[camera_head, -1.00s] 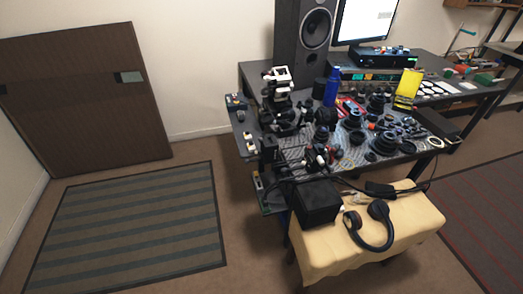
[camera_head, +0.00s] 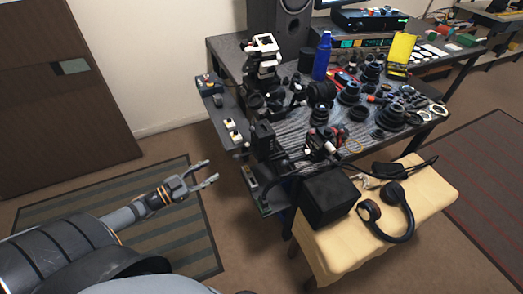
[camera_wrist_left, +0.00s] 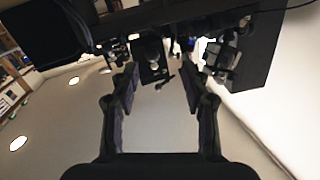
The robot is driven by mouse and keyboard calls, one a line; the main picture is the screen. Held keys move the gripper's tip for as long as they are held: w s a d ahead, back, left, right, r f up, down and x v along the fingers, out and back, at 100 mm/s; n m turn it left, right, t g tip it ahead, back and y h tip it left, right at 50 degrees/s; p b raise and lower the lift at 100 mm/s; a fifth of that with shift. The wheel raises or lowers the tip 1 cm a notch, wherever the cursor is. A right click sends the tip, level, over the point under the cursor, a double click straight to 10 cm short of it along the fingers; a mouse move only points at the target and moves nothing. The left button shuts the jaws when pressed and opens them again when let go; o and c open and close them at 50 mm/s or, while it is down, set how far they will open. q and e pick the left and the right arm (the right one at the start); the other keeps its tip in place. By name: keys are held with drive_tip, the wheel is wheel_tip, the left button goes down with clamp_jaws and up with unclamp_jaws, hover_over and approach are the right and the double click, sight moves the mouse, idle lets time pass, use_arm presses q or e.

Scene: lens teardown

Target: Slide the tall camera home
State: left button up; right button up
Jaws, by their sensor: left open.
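An upright black device (camera_head: 264,138) stands at the left edge of the cluttered table. A taller black-and-white device (camera_head: 262,58) stands farther back; I cannot tell which of them is the tall camera. My left gripper (camera_head: 211,171) is open and empty, over the floor left of the table and apart from it. In the left wrist view its two fingers (camera_wrist_left: 159,82) are spread, with a dark edge and small devices beyond them, not clear enough to name. My right gripper is not in view.
Lens parts (camera_head: 350,95) crowd the table, with a blue bottle (camera_head: 322,57) behind. Narrow side shelves (camera_head: 211,92) line the table's left side. A black box (camera_head: 326,200) and headphones (camera_head: 392,215) lie on a cloth-covered stool (camera_head: 340,250).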

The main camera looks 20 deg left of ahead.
sight(235, 158)
use_arm(q)
drive_tip(key=shift+m+h, duration=0.3)
drive_tip(key=shift+h, duration=0.2)
drive_tip(key=b+x, duration=0.1)
drive_tip(key=x, duration=0.2)
drive_tip(key=b+x, duration=0.2)
drive_tip(key=x, duration=0.2)
drive_tip(key=d+r+b+x, duration=0.1)
drive_tip(key=x, duration=0.2)
drive_tip(key=shift+d+r, duration=0.1)
drive_tip(key=shift+d, duration=0.1)
drive_tip(key=shift+w+d, duration=0.15)
drive_tip(key=shift+w, duration=0.2)
drive_tip(key=shift+r, duration=0.1)
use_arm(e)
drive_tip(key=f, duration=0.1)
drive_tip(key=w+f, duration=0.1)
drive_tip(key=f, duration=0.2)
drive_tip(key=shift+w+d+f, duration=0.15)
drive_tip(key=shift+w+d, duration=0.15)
use_arm(q)
drive_tip(key=shift+c, duration=0.3)
clamp_jaws()
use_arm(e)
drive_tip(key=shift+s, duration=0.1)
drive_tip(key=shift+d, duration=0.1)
